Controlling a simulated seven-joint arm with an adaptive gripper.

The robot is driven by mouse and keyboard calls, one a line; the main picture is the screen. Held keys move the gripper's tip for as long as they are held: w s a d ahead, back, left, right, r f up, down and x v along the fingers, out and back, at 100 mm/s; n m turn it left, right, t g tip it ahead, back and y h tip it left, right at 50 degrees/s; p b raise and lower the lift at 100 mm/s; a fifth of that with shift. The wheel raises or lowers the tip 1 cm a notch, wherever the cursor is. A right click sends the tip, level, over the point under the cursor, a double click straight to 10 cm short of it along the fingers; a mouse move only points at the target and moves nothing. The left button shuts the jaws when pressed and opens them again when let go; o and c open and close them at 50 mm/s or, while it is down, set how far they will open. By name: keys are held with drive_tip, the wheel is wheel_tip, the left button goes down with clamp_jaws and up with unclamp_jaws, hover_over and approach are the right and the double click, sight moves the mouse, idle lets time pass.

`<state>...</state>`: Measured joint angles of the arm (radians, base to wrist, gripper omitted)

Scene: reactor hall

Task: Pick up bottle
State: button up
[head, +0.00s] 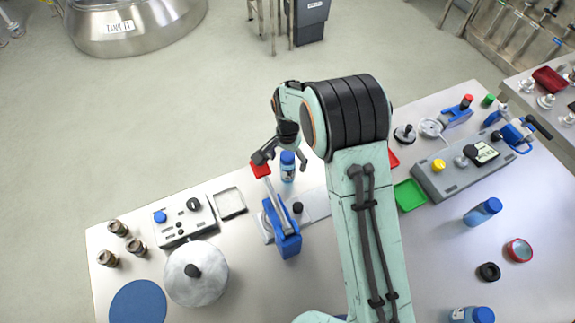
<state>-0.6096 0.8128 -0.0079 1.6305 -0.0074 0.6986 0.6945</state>
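A small bottle (288,172) with a blue cap stands upright on the bench, near its far edge. My gripper (284,158) hangs just above and beside this bottle. Its two dark fingers are spread apart, one on each side of the cap in the picture. I see a gap between the cap and the fingers and no contact. I cannot tell whether the cap is at finger depth. Two more blue-capped bottles are on the right: one (482,212) in the middle and one (470,315) at the front edge of the picture.
A control box (185,220), white round pot (195,274) and several brown jars (118,228) lie left. A green tray (410,195) and grey panel (458,168) are right of my arm.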

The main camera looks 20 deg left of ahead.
drive_tip(key=c, duration=1)
drive_tip(key=shift+r, duration=0.1)
drive_tip(key=shift+c, duration=0.2)
